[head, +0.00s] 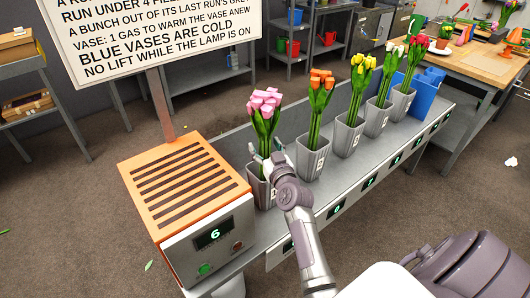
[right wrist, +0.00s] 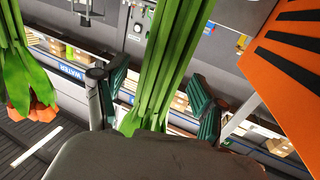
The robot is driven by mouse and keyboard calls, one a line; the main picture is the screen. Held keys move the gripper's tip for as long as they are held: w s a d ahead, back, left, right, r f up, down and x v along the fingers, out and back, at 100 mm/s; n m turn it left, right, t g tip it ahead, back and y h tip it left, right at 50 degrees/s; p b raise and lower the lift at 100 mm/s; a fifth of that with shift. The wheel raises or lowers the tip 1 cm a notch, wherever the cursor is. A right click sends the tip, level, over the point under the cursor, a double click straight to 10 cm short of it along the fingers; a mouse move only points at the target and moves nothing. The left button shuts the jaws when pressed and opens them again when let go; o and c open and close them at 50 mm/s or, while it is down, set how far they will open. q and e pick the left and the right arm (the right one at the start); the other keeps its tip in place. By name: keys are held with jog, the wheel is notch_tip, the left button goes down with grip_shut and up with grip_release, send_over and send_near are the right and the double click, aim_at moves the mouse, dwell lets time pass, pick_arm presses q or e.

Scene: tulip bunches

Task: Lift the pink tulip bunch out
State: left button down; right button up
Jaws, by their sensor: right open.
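The pink tulip bunch (head: 265,106) stands upright in the first grey vase (head: 262,188), beside the orange-topped box. My right gripper (head: 266,156) is at its stems, just above the vase rim. In the right wrist view the green stems (right wrist: 168,62) pass between the two spread fingers of my right gripper (right wrist: 158,100), with gaps on both sides. It is open. The lower stems are hidden by the wrist and the vase. My left gripper is not in view.
The orange-topped box (head: 187,180) shows a 6. Close to the right stand the orange tulips (head: 319,92), then yellow tulips (head: 361,76), white tulips (head: 392,58) and red tulips (head: 413,55) in vases. A sign (head: 150,30) rises behind the box.

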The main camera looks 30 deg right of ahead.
jog(key=shift+w+d, duration=0.1)
jog(key=shift+w, duration=0.1)
jog(key=shift+s, duration=0.1)
jog(key=shift+c, duration=1)
jog(key=shift+r, duration=0.1)
grip_shut()
notch_tip(320, 180, up, 10)
jog(key=shift+p, duration=0.75)
